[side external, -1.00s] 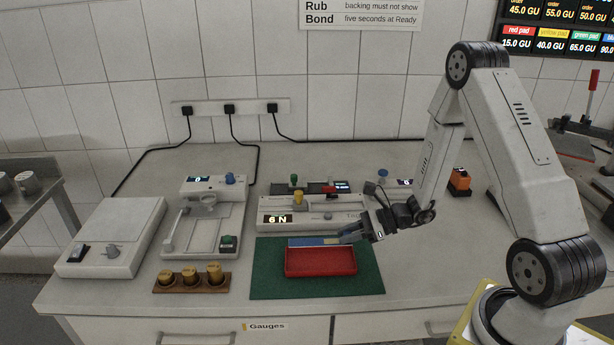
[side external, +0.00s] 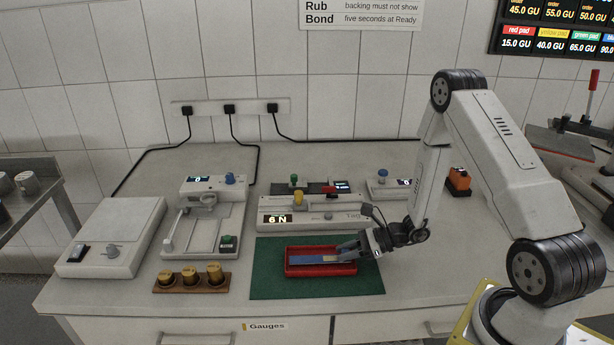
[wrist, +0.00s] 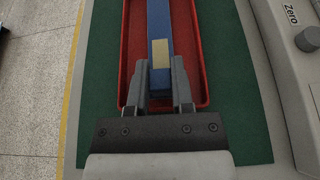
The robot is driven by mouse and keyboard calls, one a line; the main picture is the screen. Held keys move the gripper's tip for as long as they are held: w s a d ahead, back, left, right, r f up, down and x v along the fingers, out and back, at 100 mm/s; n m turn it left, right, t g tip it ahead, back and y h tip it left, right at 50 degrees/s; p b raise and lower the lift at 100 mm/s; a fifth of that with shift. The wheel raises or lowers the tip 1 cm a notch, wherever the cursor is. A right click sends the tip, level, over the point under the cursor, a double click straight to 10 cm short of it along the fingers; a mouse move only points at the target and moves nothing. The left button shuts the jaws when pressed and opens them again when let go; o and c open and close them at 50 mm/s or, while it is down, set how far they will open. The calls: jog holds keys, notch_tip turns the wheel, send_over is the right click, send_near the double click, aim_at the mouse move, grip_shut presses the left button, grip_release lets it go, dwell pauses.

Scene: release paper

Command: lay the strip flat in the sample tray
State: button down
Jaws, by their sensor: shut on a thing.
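The strip (side external: 312,259) is long and blue-grey with a yellow patch near my end; it also shows in the wrist view (wrist: 159,24). It lies lengthwise within the outline of the red sample tray (side external: 320,273). In the wrist view the tray's red wall (wrist: 204,85) runs along the strip's side. My gripper (side external: 350,252) is at the tray's right end, shut on the strip's near end; its fingers also show in the wrist view (wrist: 159,92). I cannot tell whether the strip touches the tray floor.
The tray stands on a green mat (side external: 265,285). Behind it is a grey-white tester (side external: 345,222) reading 6 N. Brass weights (side external: 190,277) in a wooden block stand to the left. A white balance-like device (side external: 205,235) stands behind them. The mat's front is clear.

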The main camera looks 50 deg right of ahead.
jog(key=shift+f, duration=0.25)
jog(key=shift+f, duration=0.15)
jog(key=c, duration=0.5)
grip_release()
jog(key=shift+v, duration=6.05)
